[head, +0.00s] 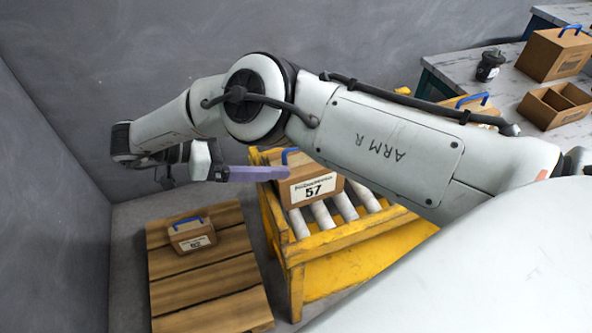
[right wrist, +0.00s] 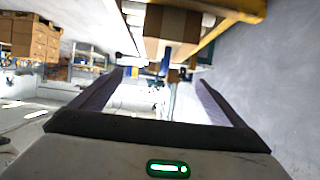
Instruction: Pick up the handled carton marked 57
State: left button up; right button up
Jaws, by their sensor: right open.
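The brown carton marked 57 (head: 312,189) sits on the yellow roller stand in the head view, its white label facing me. Its blue handle (head: 286,155) shows at the top left; my right arm covers part of the carton's top. My right gripper (head: 287,173) is open and level, its fingers in front of the carton near the handle. In the right wrist view, a brown carton (right wrist: 172,22) shows upside down beyond the open fingers (right wrist: 155,76). A blue handle-like part (right wrist: 165,66) appears between the fingertips. I cannot tell whether anything touches. My left gripper is out of view.
The yellow roller stand (head: 297,262) has free white rollers right of the carton. A smaller blue-handled carton (head: 192,233) lies on a wooden pallet (head: 208,287) at left. More cartons (head: 553,53) and a dark motor part (head: 489,66) stand on the back-right bench.

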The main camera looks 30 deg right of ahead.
aim_at(287, 165)
notch_tip(287, 165, down, 5)
jog(key=b, duration=0.4)
jog(key=shift+r, duration=0.1)
jog(key=shift+f+b, duration=0.5)
jog(key=shift+f, duration=0.05)
jog(key=x, duration=0.4)
jog(key=shift+w+d+r+p, duration=0.1)
jog(key=shift+r+p, duration=0.05)
jog(key=shift+p, duration=0.25)
jog(key=shift+d+f, duration=0.25)
jog(key=shift+d, duration=0.3)
jog(key=x, duration=0.3)
jog(key=p+x, duration=0.1)
jog(key=shift+d+r, duration=0.3)
jog(key=shift+d, duration=0.1)
jog(key=shift+d+f, duration=0.15)
jog(key=shift+d, duration=0.1)
jog(key=shift+c, duration=0.5)
